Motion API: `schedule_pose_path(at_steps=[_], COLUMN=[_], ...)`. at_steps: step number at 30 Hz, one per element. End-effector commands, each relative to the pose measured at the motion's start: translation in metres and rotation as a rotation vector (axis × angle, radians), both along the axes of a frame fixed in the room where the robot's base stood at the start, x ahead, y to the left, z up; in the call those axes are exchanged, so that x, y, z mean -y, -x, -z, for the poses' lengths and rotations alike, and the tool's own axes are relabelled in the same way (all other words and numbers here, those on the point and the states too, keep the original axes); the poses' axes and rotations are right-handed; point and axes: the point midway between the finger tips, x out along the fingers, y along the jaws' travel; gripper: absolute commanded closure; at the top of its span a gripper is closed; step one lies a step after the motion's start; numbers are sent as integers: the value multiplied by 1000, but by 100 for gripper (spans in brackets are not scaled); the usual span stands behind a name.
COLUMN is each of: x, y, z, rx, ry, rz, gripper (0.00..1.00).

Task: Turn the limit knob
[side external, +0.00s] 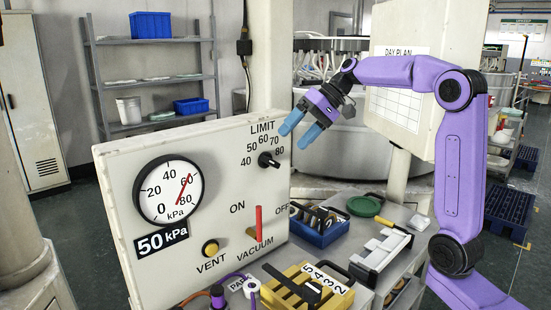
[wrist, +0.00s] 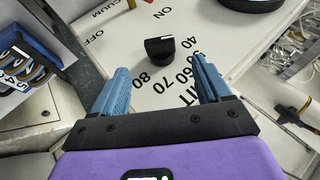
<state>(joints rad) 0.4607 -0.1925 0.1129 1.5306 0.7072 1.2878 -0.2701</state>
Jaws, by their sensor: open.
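The limit knob (side external: 268,160) is a small black knob on the sloped white panel, below the word LIMIT and an arc of numbers from 40 to 80. In the side view its narrow end points right, below the 80. In the wrist view the knob (wrist: 160,49) stands beyond my fingertips, roughly centred between them. My gripper (side external: 298,136) is open and empty, with blue fingers pointing down toward the panel. It is up and to the right of the knob and apart from it. Both fingers (wrist: 160,65) show in the wrist view.
The panel also bears a dial gauge (side external: 169,190) with its red needle near 60, a 50 kPa label (side external: 161,241), a yellow vent button (side external: 210,248) and a red vacuum lever (side external: 258,223).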

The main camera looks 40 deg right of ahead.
Motion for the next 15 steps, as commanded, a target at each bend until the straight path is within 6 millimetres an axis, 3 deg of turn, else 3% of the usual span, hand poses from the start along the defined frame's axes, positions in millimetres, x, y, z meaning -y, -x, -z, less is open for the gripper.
schedule_pose_path(at_steps=[6,15], x=[-23,-43], y=[-16,-30], z=[32,59], rx=[-3,-1], ry=[-1,-1], rz=[-4,-2], gripper=[23,23])
